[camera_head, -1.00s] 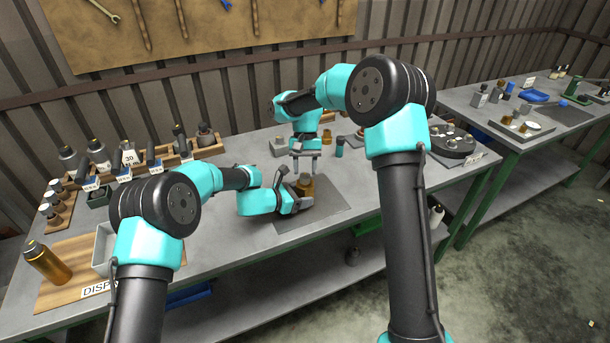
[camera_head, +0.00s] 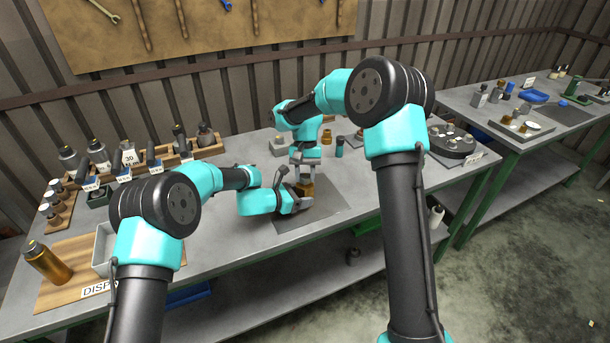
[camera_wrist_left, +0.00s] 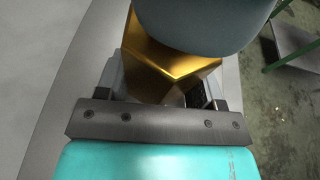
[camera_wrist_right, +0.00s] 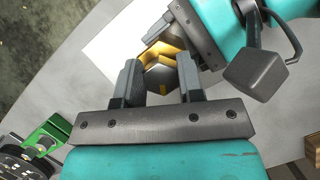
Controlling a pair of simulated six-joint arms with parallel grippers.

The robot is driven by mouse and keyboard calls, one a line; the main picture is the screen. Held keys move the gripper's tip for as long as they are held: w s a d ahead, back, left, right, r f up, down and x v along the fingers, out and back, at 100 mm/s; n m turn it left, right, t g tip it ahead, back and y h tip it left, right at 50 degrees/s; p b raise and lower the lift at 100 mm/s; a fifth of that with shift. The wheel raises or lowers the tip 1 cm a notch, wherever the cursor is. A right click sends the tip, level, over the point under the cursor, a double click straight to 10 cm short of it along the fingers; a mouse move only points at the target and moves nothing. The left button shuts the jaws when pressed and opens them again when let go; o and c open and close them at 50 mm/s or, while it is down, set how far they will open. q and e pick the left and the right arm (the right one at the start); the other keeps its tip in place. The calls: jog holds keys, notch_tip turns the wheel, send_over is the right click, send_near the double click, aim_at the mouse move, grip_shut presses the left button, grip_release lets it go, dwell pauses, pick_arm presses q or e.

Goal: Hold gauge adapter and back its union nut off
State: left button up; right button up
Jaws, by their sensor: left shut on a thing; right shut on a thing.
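The brass gauge adapter (camera_head: 306,189) stands over the grey mat in the head view. My left gripper (camera_head: 300,199) comes in from the left and is shut on its lower part. In the left wrist view the brass hex body (camera_wrist_left: 170,62) shows between the fingers, partly covered by a grey shape above. My right gripper (camera_head: 307,173) points down from above and is shut on the adapter's upper part, the union nut. In the right wrist view the dark hex nut (camera_wrist_right: 163,80) lies between the fingertips, with brass below it. The fingers hide much of the adapter.
The grey mat (camera_head: 330,204) has free room at its right. A brass fitting (camera_head: 326,137) and a small teal bottle (camera_head: 339,147) stand behind. A round dark fixture (camera_head: 452,143) is at the right. A wooden board with a brass bottle (camera_head: 48,262) is front left.

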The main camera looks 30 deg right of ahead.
jog(key=n+h, duration=0.1)
jog(key=n, duration=0.3)
jog(key=shift+d+n+h, duration=0.1)
jog(key=shift+n+h, duration=0.3)
jog(key=o, duration=0.7)
jog(key=shift+c, duration=0.2)
jog(key=v, duration=1.2)
jog(key=shift+w, duration=0.25)
jog(key=shift+f, duration=0.1)
